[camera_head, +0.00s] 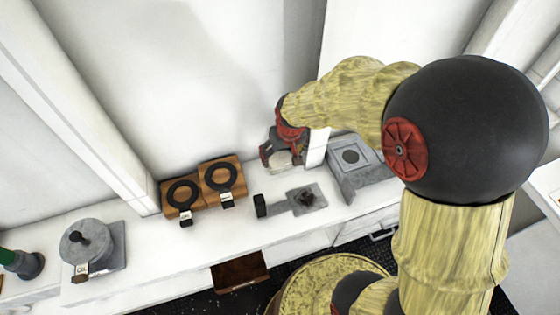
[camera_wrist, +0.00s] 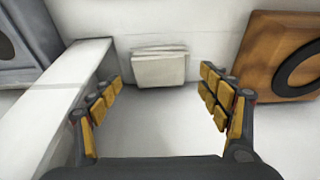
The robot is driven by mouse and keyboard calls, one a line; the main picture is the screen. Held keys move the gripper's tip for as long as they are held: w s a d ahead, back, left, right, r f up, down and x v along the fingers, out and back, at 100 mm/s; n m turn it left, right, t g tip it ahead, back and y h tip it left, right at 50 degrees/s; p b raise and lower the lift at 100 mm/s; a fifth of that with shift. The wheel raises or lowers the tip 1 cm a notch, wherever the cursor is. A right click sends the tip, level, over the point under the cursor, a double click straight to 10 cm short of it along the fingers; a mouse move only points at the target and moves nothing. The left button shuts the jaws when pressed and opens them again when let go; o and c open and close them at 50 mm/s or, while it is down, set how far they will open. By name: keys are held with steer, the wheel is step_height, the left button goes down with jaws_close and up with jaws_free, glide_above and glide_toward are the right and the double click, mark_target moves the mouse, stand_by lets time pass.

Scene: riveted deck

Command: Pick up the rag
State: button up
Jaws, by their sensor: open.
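The rag (camera_wrist: 158,66) looks like a pale, off-white folded cloth on the white counter, close to the wall, in the wrist view. My gripper (camera_wrist: 161,80) is open, its yellow-padded fingers apart to the left and right of the rag. The fingers look short of it or above it, and I see no contact. In the head view my gripper (camera_head: 284,150) hangs down over the counter by the wall. A pale patch between its fingers seems to be the rag, but it is mostly hidden there.
A white upright divider (camera_wrist: 62,100) stands close left of my gripper in the wrist view, with a grey box (camera_head: 362,167) beyond it. Wooden boards with black rings (camera_head: 222,177), a grey plate (camera_head: 307,199) and a lidded pot (camera_head: 88,245) stand on the counter.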

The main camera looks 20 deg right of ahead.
mark_target(280, 159)
steer(key=shift+w, duration=0.25)
steer(key=shift+w+f, duration=0.2)
steer(key=shift+f, duration=0.15)
steer(key=x, duration=0.4)
steer(key=shift+w+f, duration=0.1)
steer(key=shift+f, duration=0.1)
steer(key=c, duration=0.3)
steer(key=c, duration=0.6)
steer(key=shift+r, duration=0.1)
